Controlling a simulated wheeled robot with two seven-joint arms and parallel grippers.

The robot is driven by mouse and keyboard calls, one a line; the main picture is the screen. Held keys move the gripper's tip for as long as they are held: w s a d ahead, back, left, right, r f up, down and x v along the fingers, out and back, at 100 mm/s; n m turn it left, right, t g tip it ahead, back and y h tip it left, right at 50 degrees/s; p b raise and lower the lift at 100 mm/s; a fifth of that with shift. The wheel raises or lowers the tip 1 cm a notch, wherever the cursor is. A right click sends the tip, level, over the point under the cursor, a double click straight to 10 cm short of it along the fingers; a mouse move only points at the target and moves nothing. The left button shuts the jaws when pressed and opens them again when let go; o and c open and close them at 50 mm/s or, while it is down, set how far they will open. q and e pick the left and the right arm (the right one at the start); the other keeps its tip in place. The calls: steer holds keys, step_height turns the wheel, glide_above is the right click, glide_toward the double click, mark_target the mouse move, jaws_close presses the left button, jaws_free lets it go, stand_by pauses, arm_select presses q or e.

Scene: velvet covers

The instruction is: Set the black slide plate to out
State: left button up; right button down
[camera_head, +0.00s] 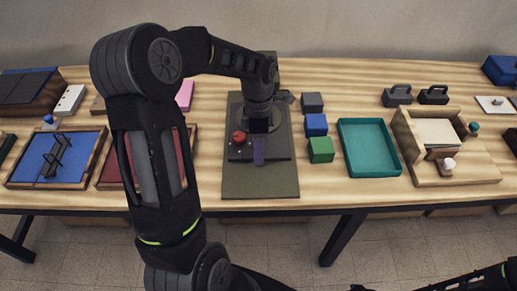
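A black slide plate (278,151) lies on a dark olive board (260,183) in the middle of the table. A red knob (239,137) sits at the plate's left side, and a purple strip (259,150) shows near its front middle. My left gripper (260,127) points down over the plate, just behind the purple strip. The wrist hides its fingers and the back of the plate, so I cannot see whether it touches or grips anything. My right gripper is out of view; only part of that arm shows at the bottom right.
Grey (312,102), blue (316,125) and green (321,150) blocks stand right of the board. Beyond them are a teal tray (398,165) and a wooden box (470,172). A blue-lined tray (28,160) and a red-lined tray (111,171) lie left, the latter partly behind my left arm.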

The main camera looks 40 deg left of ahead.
arm_select(q)
jaws_close()
stand_by(0.3)
stand_by(1.2)
